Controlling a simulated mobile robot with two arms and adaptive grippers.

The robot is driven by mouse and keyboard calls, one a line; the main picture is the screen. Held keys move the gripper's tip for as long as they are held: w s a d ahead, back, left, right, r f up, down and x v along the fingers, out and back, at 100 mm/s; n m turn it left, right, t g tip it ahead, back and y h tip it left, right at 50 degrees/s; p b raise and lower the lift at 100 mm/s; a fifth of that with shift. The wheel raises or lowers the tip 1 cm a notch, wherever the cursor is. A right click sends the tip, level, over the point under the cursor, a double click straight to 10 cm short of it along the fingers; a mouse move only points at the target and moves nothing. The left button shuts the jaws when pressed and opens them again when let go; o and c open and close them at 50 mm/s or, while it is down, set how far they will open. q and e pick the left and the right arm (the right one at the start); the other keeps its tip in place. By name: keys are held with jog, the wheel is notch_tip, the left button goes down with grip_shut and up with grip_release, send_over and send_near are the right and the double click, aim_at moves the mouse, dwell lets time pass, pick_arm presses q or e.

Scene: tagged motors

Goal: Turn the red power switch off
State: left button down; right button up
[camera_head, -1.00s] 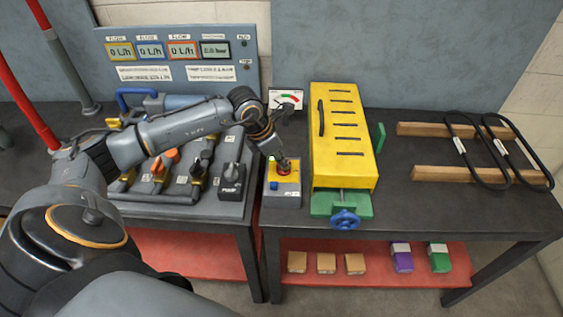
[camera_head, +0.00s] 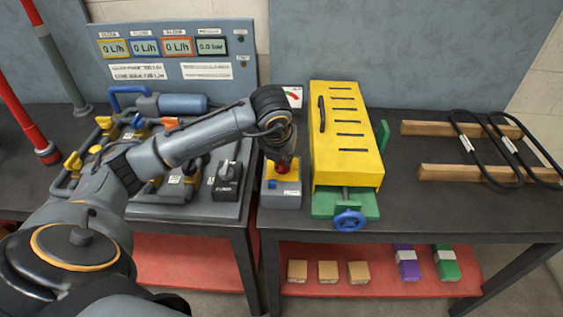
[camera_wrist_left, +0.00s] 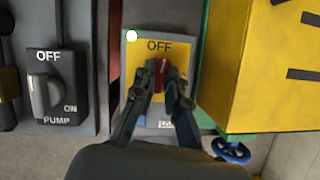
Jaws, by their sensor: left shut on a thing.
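The red power switch (camera_wrist_left: 162,74) is a red knob on a yellow-faced grey box, with "OFF" printed above it in the left wrist view. Its box (camera_head: 281,199) stands on the table left of the yellow machine, and the red knob also shows in the head view (camera_head: 283,168). My left gripper (camera_wrist_left: 164,72) is over the box with its fingers on either side of the red knob, shut on it. The knob appears roughly upright, pointing toward "OFF". The fingers hide part of the knob and the lower label. My right gripper is not in view.
A pump switch box (camera_head: 228,182) stands just left, its grey knob near "OFF". The yellow machine (camera_head: 345,130) with a blue handwheel (camera_head: 349,220) is close on the right. Wooden bars with black loops lie far right.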

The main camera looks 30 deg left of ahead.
pick_arm(q)
jog(key=shift+n+y+b, duration=0.4)
jog(key=shift+n+b, duration=0.05)
jog(key=shift+n, duration=0.65)
jog(key=c, duration=1.4)
grip_release()
jog(key=shift+o, duration=0.2)
jog(key=shift+r, duration=0.1)
jog(key=v, duration=1.2)
jog(key=shift+w, duration=0.2)
jog(key=shift+d, duration=0.1)
